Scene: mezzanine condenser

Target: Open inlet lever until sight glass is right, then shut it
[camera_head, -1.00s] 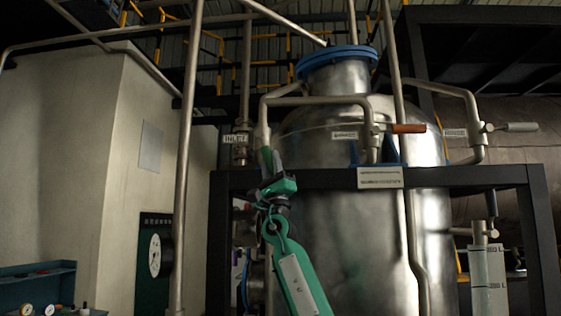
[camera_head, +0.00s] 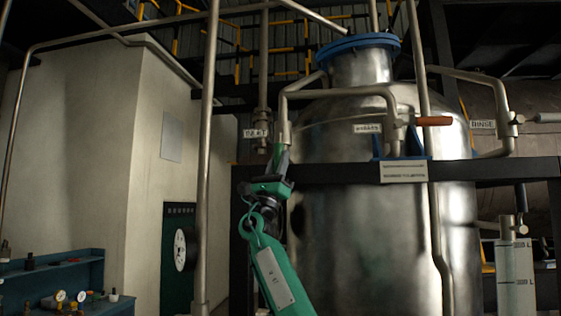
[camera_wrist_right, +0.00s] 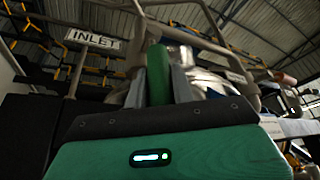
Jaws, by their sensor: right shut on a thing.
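My right gripper (camera_head: 280,157) is shut on the green inlet lever (camera_wrist_right: 157,75), whose grip stands between the two grey fingers in the right wrist view. In the head view the fingers cover most of it, under a bent pipe at the tank's left. The INLET label (camera_wrist_right: 92,38) is left of the fingers in the right wrist view and blurred in the head view (camera_head: 255,133). The sight glass (camera_head: 515,268) is a pale upright tube at the lower right, with dark marks beside it; its liquid level is not clear. My left gripper is not in view.
An orange-handled bypass lever (camera_head: 433,121) and a grey-handled rinse lever (camera_head: 549,118) sit to the right. The steel tank (camera_head: 375,225) stands behind a dark frame beam (camera_head: 330,172). A vertical pipe (camera_head: 206,170) rises left of my arm. A blue bench (camera_head: 75,280) is lower left.

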